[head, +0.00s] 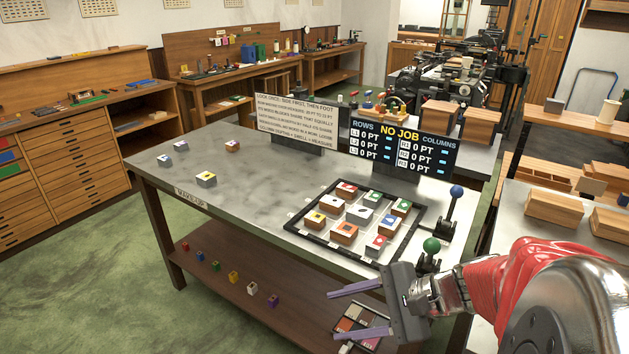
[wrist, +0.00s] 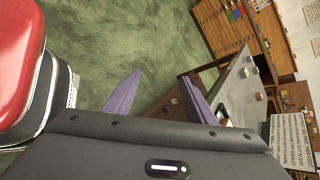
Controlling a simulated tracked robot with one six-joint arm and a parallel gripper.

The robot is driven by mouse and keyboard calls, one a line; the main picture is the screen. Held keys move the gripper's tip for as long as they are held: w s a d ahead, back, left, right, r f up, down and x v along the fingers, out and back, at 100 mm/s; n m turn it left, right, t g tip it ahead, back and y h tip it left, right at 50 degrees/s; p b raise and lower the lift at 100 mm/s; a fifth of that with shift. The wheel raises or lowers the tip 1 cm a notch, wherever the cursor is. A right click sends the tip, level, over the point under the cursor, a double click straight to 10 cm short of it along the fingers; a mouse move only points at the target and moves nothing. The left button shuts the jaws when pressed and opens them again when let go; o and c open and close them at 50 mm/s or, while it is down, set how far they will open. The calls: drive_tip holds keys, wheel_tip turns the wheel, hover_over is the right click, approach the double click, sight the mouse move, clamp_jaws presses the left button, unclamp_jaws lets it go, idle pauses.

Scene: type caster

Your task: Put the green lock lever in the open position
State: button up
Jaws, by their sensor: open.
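The green lock lever (head: 431,245) has a round green knob on a short dark stem. It stands at the near right corner of the grey metal table, beside the black frame. My gripper (head: 347,312) is open and empty, in front of the table's near edge, to the left of and nearer than the lever. Its two purple fingers point left, apart from the lever. The wrist view shows both fingers (wrist: 160,95) spread over the green floor, with the table edge to the right. The green lever does not show there. Part of its base is close behind my gripper in the head view.
A blue-knobbed lever (head: 456,191) stands upright behind the green one. The black frame (head: 301,234) holds several coloured blocks. A "NO JOB" display (head: 403,145) stands behind it. The table's left part (head: 240,165) is mostly clear. A lower wooden shelf (head: 215,280) carries small coloured blocks.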

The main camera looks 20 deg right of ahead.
drive_tip(key=w+d+m+t, duration=0.2)
drive_tip(key=d+m+t, duration=0.2)
drive_tip(key=d+m, duration=0.3)
drive_tip(key=m+t+h, duration=0.8)
drive_tip(key=m, duration=0.1)
approach(431, 254)
drive_tip(key=w+d+r, duration=0.1)
drive_tip(key=w+d, duration=0.1)
drive_tip(key=shift+s+a+r, duration=0.1)
drive_tip(key=shift+s+a, duration=0.1)
drive_tip(key=shift+a, duration=0.05)
drive_tip(key=w+a, duration=0.1)
drive_tip(key=w, duration=1.3)
drive_tip(key=shift+s, duration=0.1)
